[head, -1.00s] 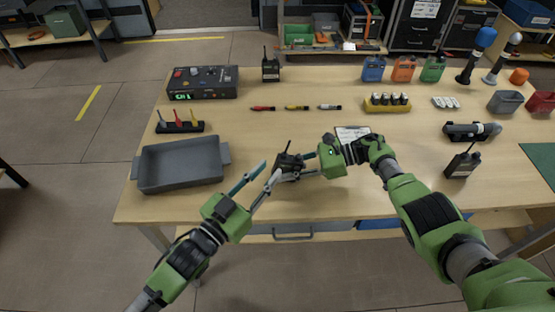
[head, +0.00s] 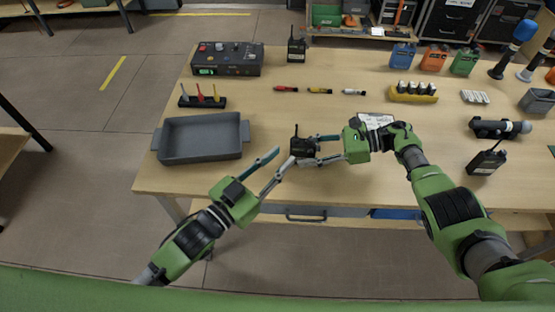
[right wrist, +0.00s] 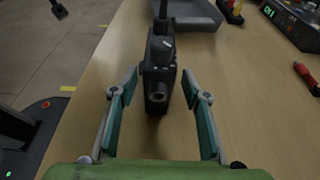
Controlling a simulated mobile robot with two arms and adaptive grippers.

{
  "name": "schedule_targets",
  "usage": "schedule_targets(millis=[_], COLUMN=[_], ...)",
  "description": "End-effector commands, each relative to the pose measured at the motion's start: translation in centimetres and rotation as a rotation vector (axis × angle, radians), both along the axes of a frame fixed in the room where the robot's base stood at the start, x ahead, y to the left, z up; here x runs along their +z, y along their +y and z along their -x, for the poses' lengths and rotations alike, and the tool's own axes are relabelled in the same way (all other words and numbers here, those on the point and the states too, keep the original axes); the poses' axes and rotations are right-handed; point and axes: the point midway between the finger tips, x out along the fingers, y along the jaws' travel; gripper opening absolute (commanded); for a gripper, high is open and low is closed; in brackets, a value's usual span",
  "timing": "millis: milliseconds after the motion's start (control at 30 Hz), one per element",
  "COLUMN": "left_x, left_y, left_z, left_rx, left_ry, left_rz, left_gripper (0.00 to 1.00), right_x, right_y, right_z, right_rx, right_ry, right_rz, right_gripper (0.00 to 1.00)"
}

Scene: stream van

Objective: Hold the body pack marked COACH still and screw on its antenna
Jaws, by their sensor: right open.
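A small black body pack (head: 298,147) with a short upright antenna (head: 296,130) is near the table's front edge, between my two grippers. Its marking cannot be read. My right gripper (head: 320,149) is open, its fingers pointing left at the pack. In the right wrist view the pack (right wrist: 157,80) is between the open fingers, with gaps on both sides; a round connector faces the camera and a dark rod rises behind. My left gripper (head: 285,155) is open, its fingertips close to the pack's left side. Whether they touch it is unclear.
A grey tray (head: 200,157) is left of the pack. Other black packs stand at the back (head: 297,50) and right (head: 486,161). A control box (head: 228,62), coloured markers (head: 320,90) and a yellow battery holder (head: 413,97) lie farther back.

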Motion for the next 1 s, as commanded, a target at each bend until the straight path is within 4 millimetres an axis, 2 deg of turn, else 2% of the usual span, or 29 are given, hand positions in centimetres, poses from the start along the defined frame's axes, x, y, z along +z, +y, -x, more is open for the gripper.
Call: schedule_targets(millis=[300, 500, 700, 1000], left_x=[0.0, 0.0, 0.0, 0.0], left_y=[0.0, 0.0, 0.0, 0.0], left_z=[0.0, 0.0, 0.0, 0.0], left_rx=[0.0, 0.0, 0.0, 0.0], left_ry=[0.0, 0.0, 0.0, 0.0], left_rz=[0.0, 0.0, 0.0, 0.0], left_gripper=[0.24, 0.24, 0.24, 0.24], right_x=[2.1, 3.2, 3.7, 3.6], right_y=[-6.3, -9.3, -10.5, -10.5], right_z=[0.0, 0.0, 0.0, 0.0], right_rx=[-0.004, -0.002, -0.002, -0.001], right_ry=[0.001, 0.002, 0.002, 0.002], right_rz=[0.005, 0.004, 0.002, 0.002], right_gripper=[0.43, 0.43, 0.43, 0.43])
